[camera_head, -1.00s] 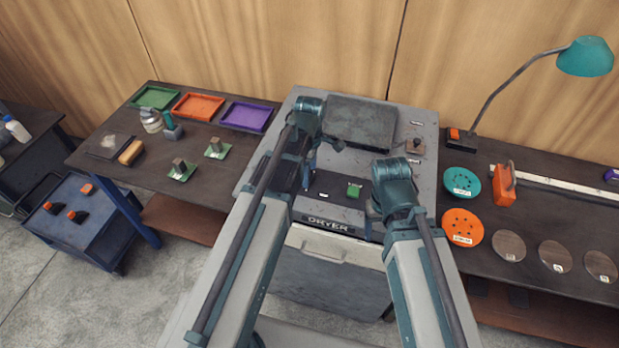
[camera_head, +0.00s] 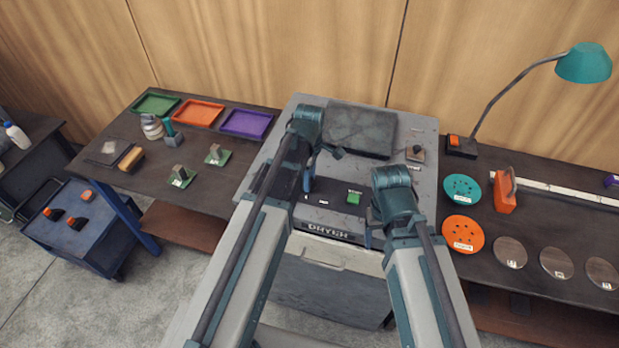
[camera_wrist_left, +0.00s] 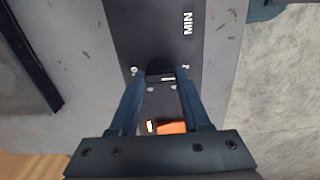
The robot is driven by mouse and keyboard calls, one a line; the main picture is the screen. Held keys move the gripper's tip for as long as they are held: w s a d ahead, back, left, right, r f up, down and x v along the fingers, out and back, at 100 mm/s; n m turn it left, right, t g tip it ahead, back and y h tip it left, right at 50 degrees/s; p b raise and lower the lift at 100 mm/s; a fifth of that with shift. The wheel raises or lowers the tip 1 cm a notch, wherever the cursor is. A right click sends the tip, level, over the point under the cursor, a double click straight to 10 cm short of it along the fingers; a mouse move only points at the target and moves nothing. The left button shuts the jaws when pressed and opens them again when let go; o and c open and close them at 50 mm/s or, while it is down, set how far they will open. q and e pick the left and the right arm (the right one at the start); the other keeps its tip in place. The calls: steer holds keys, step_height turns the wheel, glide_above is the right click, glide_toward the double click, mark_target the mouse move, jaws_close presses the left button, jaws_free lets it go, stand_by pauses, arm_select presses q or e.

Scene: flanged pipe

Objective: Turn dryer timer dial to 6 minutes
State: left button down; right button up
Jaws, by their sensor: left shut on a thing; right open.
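The dryer (camera_head: 424,150) stands in the middle of the head view, with a dark control strip and a DRYER label (camera_head: 326,230) on its front. My left gripper (camera_head: 308,184) is at the left part of this strip. In the left wrist view, my left gripper (camera_wrist_left: 161,72) is shut on the small dark timer dial (camera_wrist_left: 160,66), one finger on each side. The word MIN is printed near it; the dial's setting is not readable. My right gripper (camera_head: 370,228) is open near the strip's right end, mostly hidden by its own wrist.
A green button (camera_head: 353,198) sits on the strip between my grippers. A dark flat plate (camera_head: 362,130) lies on the dryer's top, with a small knobbed piece (camera_head: 415,153) to its right. Tables with trays (camera_head: 198,112) and discs (camera_head: 463,233) flank the dryer.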

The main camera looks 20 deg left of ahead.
arm_select(q)
steer(key=m, duration=1.7)
steer(key=shift+m, duration=0.4)
steer(key=m, duration=0.5)
steer(key=shift+m, duration=0.3)
steer(key=shift+c, duration=1.8)
jaws_free()
